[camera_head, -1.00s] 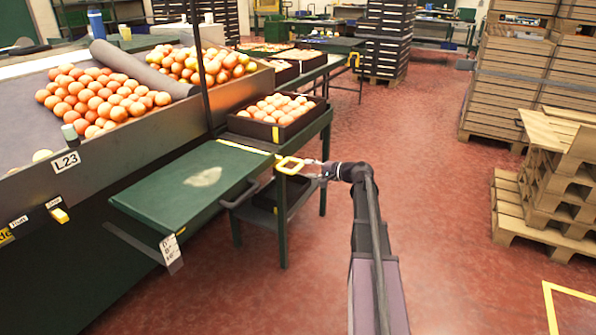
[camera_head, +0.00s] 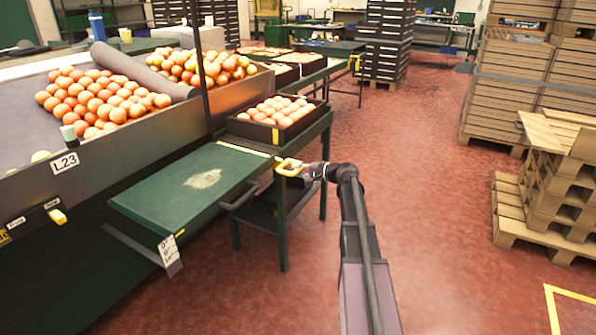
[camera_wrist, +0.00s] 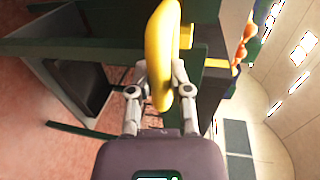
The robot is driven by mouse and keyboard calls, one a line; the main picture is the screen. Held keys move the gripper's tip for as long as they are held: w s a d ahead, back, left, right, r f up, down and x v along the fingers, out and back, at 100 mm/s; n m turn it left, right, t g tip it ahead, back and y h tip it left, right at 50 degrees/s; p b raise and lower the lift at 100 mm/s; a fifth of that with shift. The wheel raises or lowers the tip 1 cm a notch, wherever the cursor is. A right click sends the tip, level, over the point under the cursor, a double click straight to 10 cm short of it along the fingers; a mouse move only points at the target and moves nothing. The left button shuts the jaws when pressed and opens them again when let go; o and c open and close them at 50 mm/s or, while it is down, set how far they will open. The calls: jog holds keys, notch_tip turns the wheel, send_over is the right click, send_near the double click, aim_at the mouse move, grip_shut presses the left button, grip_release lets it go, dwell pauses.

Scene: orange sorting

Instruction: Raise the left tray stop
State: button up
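The left tray stop is a yellow loop (camera_head: 289,168) at the near right corner of the green table, below the tray of oranges (camera_head: 262,135). In the wrist view its yellow bar (camera_wrist: 162,45) rises between the two fingers. My gripper (camera_head: 297,170) reaches it from the right. In the wrist view my gripper (camera_wrist: 161,78) has a fingertip against each side of the bar and looks shut on it.
A green fold-out shelf (camera_head: 185,190) with a dark handle lies left of the stop. Open red floor (camera_head: 425,170) is on the right, with wooden pallets (camera_head: 545,215) beyond. Another yellow stop (camera_head: 355,62) shows farther back.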

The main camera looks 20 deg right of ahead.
jog(key=shift+r, duration=0.15)
grip_shut()
notch_tip(320, 180, up, 5)
jog(key=p, duration=0.5)
jog(key=shift+w+f, duration=0.1)
jog(key=shift+f, duration=0.1)
jog(key=o, duration=0.8)
grip_release()
jog(key=shift+r, duration=0.1)
jog(key=shift+f, duration=0.25)
